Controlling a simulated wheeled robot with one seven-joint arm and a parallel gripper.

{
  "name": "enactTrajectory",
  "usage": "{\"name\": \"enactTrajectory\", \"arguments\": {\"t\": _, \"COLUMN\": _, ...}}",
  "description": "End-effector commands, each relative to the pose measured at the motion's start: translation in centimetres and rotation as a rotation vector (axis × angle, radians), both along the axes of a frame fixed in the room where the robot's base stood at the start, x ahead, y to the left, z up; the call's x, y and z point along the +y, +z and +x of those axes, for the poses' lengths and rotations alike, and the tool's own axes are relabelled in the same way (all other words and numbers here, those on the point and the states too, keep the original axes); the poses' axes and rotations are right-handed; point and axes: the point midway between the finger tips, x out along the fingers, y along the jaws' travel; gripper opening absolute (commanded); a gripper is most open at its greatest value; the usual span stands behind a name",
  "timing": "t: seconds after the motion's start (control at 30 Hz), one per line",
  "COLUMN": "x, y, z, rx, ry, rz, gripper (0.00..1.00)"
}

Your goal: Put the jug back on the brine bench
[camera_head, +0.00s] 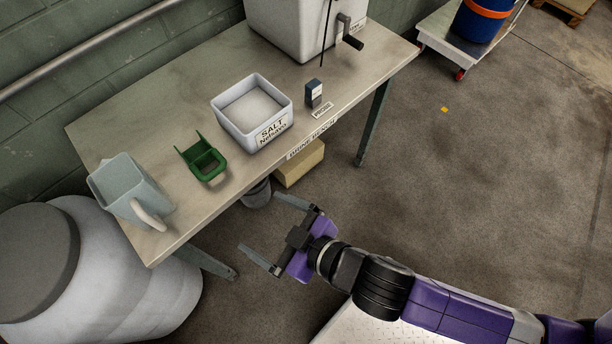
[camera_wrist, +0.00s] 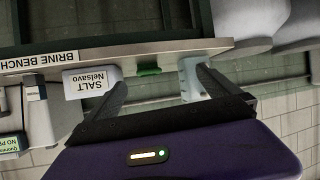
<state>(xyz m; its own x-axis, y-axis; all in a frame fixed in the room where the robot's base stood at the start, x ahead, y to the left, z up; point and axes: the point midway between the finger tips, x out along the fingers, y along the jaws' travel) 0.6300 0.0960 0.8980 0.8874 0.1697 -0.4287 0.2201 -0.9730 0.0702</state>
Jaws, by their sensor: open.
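A pale grey-blue jug (camera_head: 128,187) stands upright on the left end of the brine bench (camera_head: 175,110). Its handle points toward the bench's front edge. My gripper (camera_head: 258,222) is open and empty, off the front edge of the bench and to the right of the jug, apart from it. In the wrist view, which is upside down, the jug (camera_wrist: 189,80) shows near one fingertip of my gripper (camera_wrist: 160,80), partly hidden by that finger. The bench's front edge with its label (camera_wrist: 40,62) also shows there.
On the bench are a green scoop-like holder (camera_head: 203,160), a white salt bin (camera_head: 252,112), a small dark box (camera_head: 313,93) and a white machine with a crank (camera_head: 300,25). A large pale drum (camera_head: 130,280) stands left of the bench.

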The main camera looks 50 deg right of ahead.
Motion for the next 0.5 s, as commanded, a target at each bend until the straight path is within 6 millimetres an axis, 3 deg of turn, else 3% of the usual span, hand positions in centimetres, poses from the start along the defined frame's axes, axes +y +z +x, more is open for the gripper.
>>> {"name": "enactTrajectory", "arguments": {"t": 0.03, "x": -1.5, "y": -0.2, "z": -2.0, "rx": 0.004, "ry": -0.009, "rz": 0.007, "gripper": 1.00}}
{"name": "enactTrajectory", "arguments": {"t": 0.17, "x": -4.0, "y": 0.9, "z": -6.3, "rx": -0.021, "ry": -0.026, "rz": 0.037, "gripper": 1.00}}
{"name": "enactTrajectory", "arguments": {"t": 0.3, "x": -6.3, "y": 3.2, "z": -10.6, "rx": -0.065, "ry": -0.078, "rz": 0.068, "gripper": 1.00}}
{"name": "enactTrajectory", "arguments": {"t": 0.5, "x": -8.7, "y": 6.9, "z": -14.8, "rx": -0.130, "ry": -0.171, "rz": 0.087, "gripper": 1.00}}
